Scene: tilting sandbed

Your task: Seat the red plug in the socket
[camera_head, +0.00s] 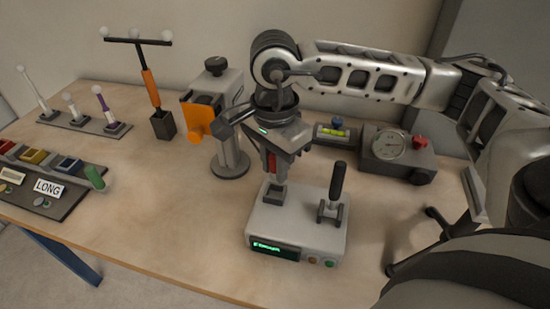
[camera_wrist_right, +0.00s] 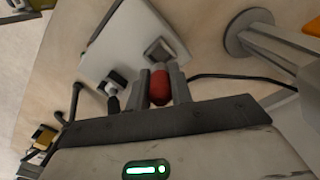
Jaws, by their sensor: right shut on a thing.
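My right gripper (camera_head: 274,172) is shut on the red plug (camera_head: 271,162), which shows as a narrow red strip between the fingers. In the right wrist view the red plug (camera_wrist_right: 160,88) sits between the two grey fingers of the gripper (camera_wrist_right: 161,84). The socket (camera_head: 274,194) is a dark square fitting on top of the light grey device (camera_head: 318,236). It also shows in the right wrist view (camera_wrist_right: 160,51), just beyond the plug. The gripper is above the socket; the plug's lower end and any contact cannot be made out. My left gripper is not in view.
A black lever (camera_head: 337,184) stands on the device, right of the socket. A grey stand with an orange bracket (camera_head: 199,118) is close left of my gripper. A gauge box (camera_head: 398,150) and a level (camera_head: 334,132) are behind right.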

